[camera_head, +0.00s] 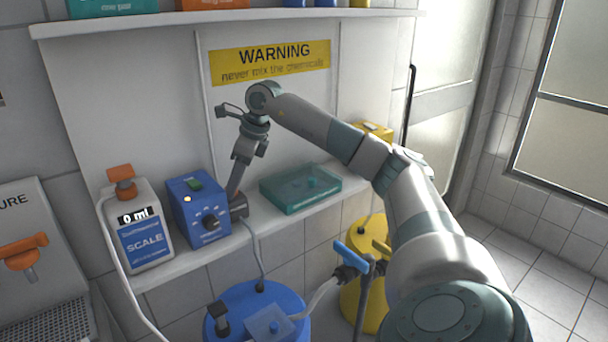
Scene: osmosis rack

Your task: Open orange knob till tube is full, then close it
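One orange knob (22,250) sits on the grey panel at the far left, with a short spout under it. Another orange knob (121,178) tops the white scale bottle (145,225), whose display reads "0 ml". A thin white tube (118,265) runs down from the scale's top along its left side. My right gripper (234,192) points down beside the right side of the blue box (200,207), well to the right of both orange knobs. Its fingers are small and dark here, so I cannot tell whether they are open. My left gripper is not in view.
A teal tray (290,203) lies on the shelf right of the blue box. Below stand a blue barrel (285,300) and a yellow barrel (350,292). A blue valve handle (350,256) stands near my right arm. An upper shelf (240,17) overhangs the wall.

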